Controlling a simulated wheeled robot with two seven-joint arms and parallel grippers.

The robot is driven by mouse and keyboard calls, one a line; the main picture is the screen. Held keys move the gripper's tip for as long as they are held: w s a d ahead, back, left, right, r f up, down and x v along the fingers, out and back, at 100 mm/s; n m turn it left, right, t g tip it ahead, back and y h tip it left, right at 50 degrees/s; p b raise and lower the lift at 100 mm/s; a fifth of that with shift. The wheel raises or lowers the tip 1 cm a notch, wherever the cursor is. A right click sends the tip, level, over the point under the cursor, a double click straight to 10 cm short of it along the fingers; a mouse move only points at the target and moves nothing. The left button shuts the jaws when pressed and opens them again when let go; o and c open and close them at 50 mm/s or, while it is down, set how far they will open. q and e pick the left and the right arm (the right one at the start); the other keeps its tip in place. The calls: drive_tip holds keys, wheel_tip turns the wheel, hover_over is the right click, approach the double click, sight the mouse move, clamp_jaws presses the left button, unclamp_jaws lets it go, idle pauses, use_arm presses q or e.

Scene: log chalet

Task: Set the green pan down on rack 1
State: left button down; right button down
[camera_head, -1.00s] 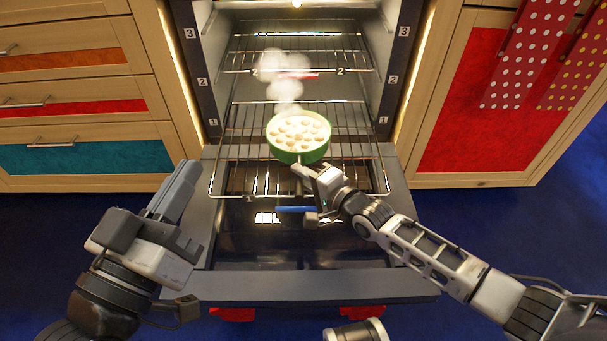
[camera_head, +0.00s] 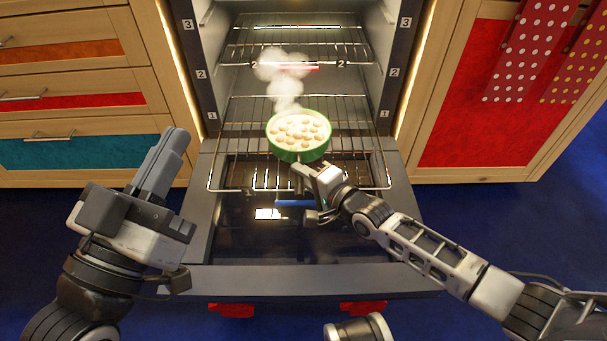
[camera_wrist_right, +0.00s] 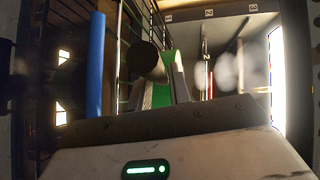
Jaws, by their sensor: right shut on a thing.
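The green pan (camera_head: 298,153), round with pale round pieces in it, is over the front part of the pulled-out rack 1 (camera_head: 228,189) at the oven's lowest marked level. Whether its base touches the wires cannot be told. My right gripper (camera_head: 309,170) is shut on the pan's handle, at the near side of the pan. In the right wrist view, a dark handle end (camera_wrist_right: 146,60) and green pan side (camera_wrist_right: 163,92) show between the fingers. My left gripper (camera_head: 165,160) is empty, left of the oven opening; its finger gap is unclear.
The oven door (camera_head: 315,278) is folded down below the rack. A blue bar (camera_head: 294,203) is at the rack's front, and a red bar (camera_head: 298,69) marks the rack (camera_head: 252,61) above. White steam (camera_head: 285,85) rises behind the pan. Drawers (camera_head: 85,153) stand left, a red cupboard (camera_head: 478,115) right.

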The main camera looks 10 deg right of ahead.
use_arm(q)
drive_tip(key=shift+f, duration=0.25)
use_arm(e)
drive_tip(key=shift+w, duration=0.15)
drive_tip(key=c, duration=1.2)
unclamp_jaws()
drive_tip(key=shift+s+f, duration=0.25)
drive_tip(key=shift+f, duration=0.2)
drive_tip(key=shift+r, duration=0.1)
use_arm(q)
wheel_tip(320, 180, down, 6)
drive_tip(key=s+n+g+y+p, duration=0.2)
drive_tip(key=n+g+p, duration=0.1)
drive_tip(key=p, duration=0.3)
drive_tip(key=shift+s+d+g+y, duration=0.2)
drive_tip(key=shift+g+y, duration=0.2)
drive_tip(key=shift+g, duration=0.3)
use_arm(e)
drive_tip(key=v, duration=1.5)
drive_tip(key=shift+s+d+r, duration=0.25)
drive_tip(key=shift+d, duration=0.05)
